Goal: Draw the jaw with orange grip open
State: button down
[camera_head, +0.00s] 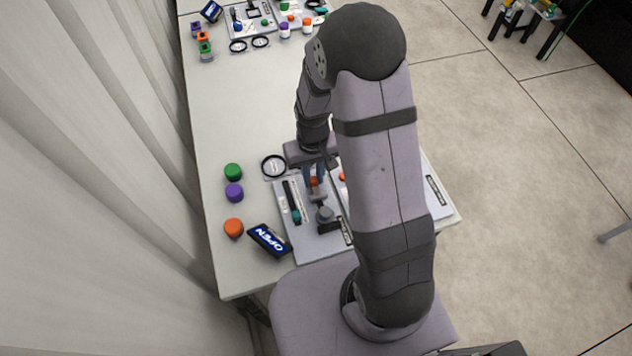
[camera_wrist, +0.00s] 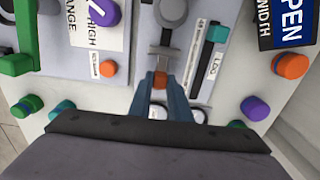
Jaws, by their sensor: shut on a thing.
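The jaw's orange grip (camera_wrist: 160,81) sits between my gripper's fingertips in the wrist view, and it shows small in the head view (camera_head: 314,182). The grey jaw slide (camera_wrist: 163,52) runs from the grip toward a round grey part (camera_wrist: 172,12). My gripper (camera_wrist: 161,86) is shut on the orange grip, with its blue-grey fingers on either side. In the head view my gripper (camera_head: 313,172) is over the grey panel (camera_head: 297,245). The far end of the jaw mechanism is cut off in the wrist view.
A slider with a teal knob (camera_wrist: 217,34) lies beside the jaw. A blue OPEN sign (camera_head: 269,240) stands at the panel's near left corner. Green (camera_head: 233,172), purple (camera_head: 234,192) and orange (camera_head: 233,228) caps stand left of the panel.

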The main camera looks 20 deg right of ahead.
jog(key=shift+w+r, duration=0.1)
jog(key=shift+w, duration=0.6)
jog(key=c, duration=1.6)
grip_release()
jog(key=shift+c, duration=0.2)
notch_tip(320, 180, up, 7)
jog(key=b, duration=0.1)
jog(key=shift+r, duration=0.15)
